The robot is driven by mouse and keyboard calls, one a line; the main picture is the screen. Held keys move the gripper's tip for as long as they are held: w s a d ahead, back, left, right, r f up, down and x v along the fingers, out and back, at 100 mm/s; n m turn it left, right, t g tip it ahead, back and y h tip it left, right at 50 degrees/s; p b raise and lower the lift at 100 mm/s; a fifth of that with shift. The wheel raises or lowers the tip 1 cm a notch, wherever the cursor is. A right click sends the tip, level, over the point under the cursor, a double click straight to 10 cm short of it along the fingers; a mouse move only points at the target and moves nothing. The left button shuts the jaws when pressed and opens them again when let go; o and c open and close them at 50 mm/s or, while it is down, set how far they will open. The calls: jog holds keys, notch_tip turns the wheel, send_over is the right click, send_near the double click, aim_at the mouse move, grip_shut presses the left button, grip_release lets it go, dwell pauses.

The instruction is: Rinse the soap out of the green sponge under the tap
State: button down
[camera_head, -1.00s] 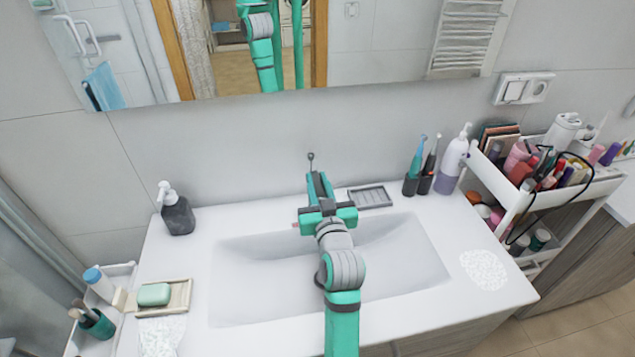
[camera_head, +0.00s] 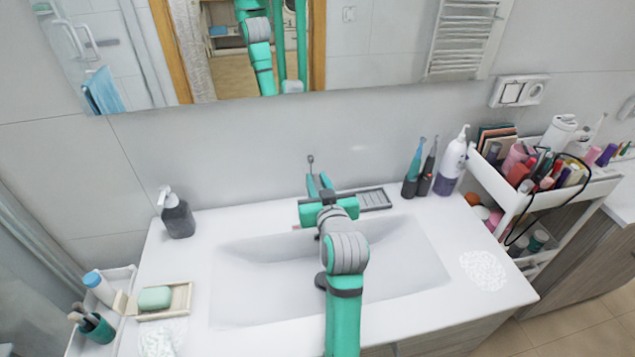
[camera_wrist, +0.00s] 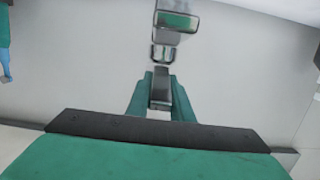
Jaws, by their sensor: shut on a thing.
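My gripper (camera_head: 318,182) is at the tap behind the basin. In the wrist view its two green fingers (camera_wrist: 161,92) are closed around a narrow grey part, which looks like the tap's lever. Only the tap's thin ball-ended stem (camera_head: 310,160) shows clearly in the head view. In the wrist view a shiny metal piece of the tap (camera_wrist: 177,22) with a green patch stands beyond the fingers. A rounded green block (camera_head: 155,297) lies on a cream dish (camera_head: 183,297) at the left; I cannot tell whether it is sponge or soap. The spout and any water are hidden.
The white basin (camera_head: 400,270) is empty where visible. A dark soap pump (camera_head: 178,217) stands at the back left. A loaded cart (camera_head: 515,200) is at the right.

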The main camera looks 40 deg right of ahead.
jog(key=c, duration=1.6)
grip_release()
jog(key=shift+s+d, duration=0.15)
jog(key=shift+d, duration=0.1)
jog(key=shift+o, duration=0.2)
jog(key=shift+a, duration=0.1)
jog(key=v, duration=1)
jog(key=shift+s+r, duration=0.2)
jog(key=shift+s, duration=0.15)
jog(key=shift+a+f, duration=0.1)
